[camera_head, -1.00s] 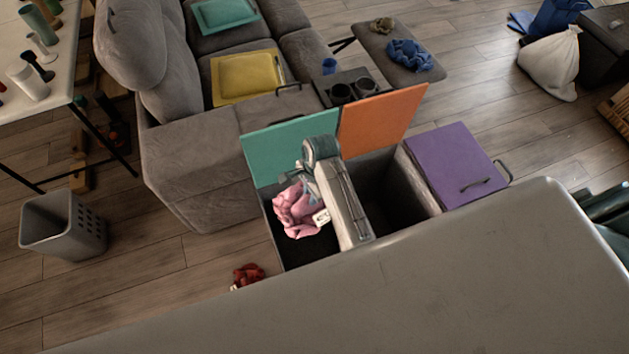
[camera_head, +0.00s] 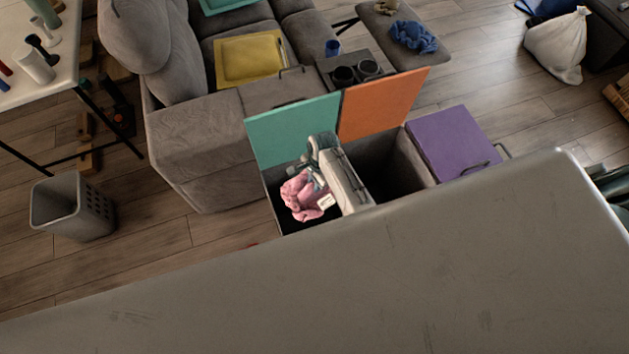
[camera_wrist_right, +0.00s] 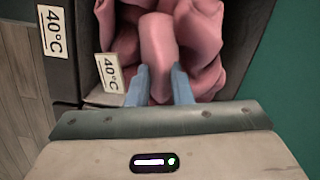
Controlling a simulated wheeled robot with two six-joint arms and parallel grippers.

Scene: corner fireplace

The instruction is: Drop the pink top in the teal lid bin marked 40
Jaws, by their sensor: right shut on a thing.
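The pink top (camera_head: 300,199) hangs bunched from my right gripper (camera_head: 314,178), in or just above the mouth of the left bin. The wrist view shows the pink top (camera_wrist_right: 196,45) pinched between the blue fingertips (camera_wrist_right: 160,84). A white 40°C tag (camera_wrist_right: 110,72) hangs beside the cloth. The teal lid (camera_head: 293,132) stands open behind that bin, and it shows at the right of the wrist view (camera_wrist_right: 285,90). A 40°C label (camera_wrist_right: 55,31) is on the bin's grey edge. The top hides much of the bin's inside. My left gripper is not in view.
Beside it, a bin with an open orange lid (camera_head: 382,104) looks empty where visible. A purple lid (camera_head: 452,143) is shut at the right. A grey sofa (camera_head: 205,140) stands behind left, and a perforated basket (camera_head: 73,205) on the floor. A grey surface (camera_head: 330,285) fills the foreground.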

